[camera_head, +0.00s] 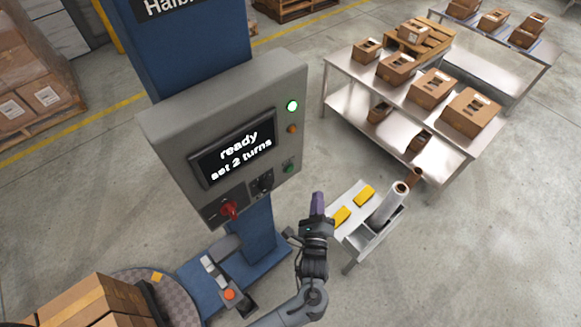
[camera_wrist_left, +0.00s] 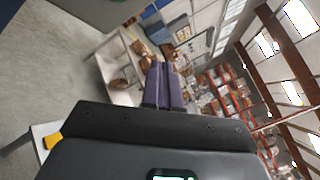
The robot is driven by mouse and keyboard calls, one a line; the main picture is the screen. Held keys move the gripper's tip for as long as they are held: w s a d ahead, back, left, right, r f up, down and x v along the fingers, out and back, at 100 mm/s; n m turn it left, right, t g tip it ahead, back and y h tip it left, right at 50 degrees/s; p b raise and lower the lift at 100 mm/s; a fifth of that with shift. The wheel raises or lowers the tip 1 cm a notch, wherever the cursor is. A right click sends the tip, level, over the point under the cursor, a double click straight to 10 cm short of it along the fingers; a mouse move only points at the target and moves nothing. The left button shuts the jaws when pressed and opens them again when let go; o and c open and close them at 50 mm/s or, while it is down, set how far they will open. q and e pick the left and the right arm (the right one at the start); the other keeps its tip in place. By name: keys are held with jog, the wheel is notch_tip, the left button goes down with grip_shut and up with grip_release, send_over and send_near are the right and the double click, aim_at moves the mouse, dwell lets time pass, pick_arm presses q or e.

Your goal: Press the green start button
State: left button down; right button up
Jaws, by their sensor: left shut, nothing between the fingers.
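A grey control box (camera_head: 160,130) on a blue column shows in the head view. A dark green button (camera_head: 289,168) sits low on its right side. Above it are an orange lamp or button (camera_head: 292,129) and a brightly lit green-white lamp (camera_head: 292,106). The screen (camera_head: 235,148) reads "ready set 2 turns". My left gripper (camera_head: 317,205) is shut and empty, with purple fingers, below and right of the green button and apart from it. Its closed fingers (camera_wrist_left: 165,85) also show in the left wrist view, where the control box is not clearly visible. My right gripper is out of view.
A red knob (camera_head: 229,209) and a black dial (camera_head: 264,182) sit at the bottom of the box. A small table (camera_head: 352,236) with yellow items and a roll stands close right. Steel tables (camera_head: 440,143) with cartons stand behind. Cartons (camera_head: 95,300) stand on a round turntable at lower left.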

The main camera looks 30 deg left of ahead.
aim_at(290, 169)
pick_arm(q)
jog(key=shift+a, duration=0.1)
jog(key=w+a, duration=0.3)
jog(key=a, duration=0.5)
jog(key=shift+w, duration=0.25)
dwell(0.4)
dwell(0.8)
dwell(0.8)
